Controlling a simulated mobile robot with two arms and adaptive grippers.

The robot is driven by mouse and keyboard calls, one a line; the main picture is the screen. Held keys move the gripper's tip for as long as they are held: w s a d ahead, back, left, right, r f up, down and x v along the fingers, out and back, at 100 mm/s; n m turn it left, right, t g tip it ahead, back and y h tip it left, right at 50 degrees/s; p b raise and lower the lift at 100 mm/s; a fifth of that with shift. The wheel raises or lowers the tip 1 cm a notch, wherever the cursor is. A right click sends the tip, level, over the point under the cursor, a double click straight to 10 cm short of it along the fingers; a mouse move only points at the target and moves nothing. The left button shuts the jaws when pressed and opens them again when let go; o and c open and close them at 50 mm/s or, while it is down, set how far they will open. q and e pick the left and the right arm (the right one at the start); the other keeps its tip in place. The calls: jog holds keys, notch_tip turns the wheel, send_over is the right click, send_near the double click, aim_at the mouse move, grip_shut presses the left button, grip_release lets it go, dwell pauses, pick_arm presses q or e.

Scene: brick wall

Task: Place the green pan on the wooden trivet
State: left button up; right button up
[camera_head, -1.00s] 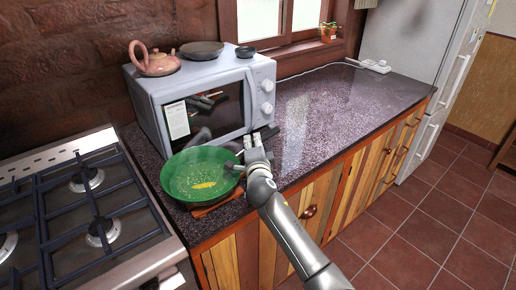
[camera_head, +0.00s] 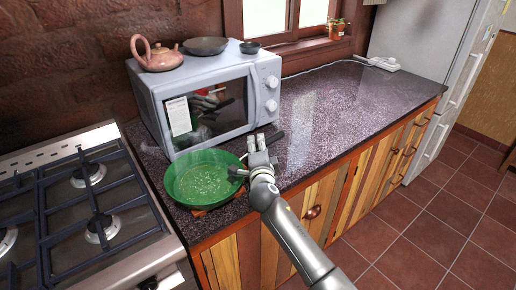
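The green pan (camera_head: 203,181) is on the counter corner between the stove and the microwave, its bowl facing up. A small part of the wooden trivet (camera_head: 199,213) shows under its front edge; the pan hides the rest. I cannot tell for certain whether the pan rests fully on it. My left gripper is not in view.
The microwave (camera_head: 205,98) stands close behind the pan, with a teapot (camera_head: 160,58) and dark dishes on top. The gas stove (camera_head: 90,205) is at the left. The counter (camera_head: 345,105) to the right is mostly clear. A white power strip (camera_head: 385,63) lies at its far end.

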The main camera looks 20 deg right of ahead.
jog(key=shift+r, duration=0.15)
jog(key=shift+s+a, duration=0.1)
jog(key=shift+s, duration=0.15)
jog(key=b+v, duration=0.1)
jog(key=v, duration=1)
jog(key=shift+s+b, duration=0.25)
jog(key=shift+b, duration=0.05)
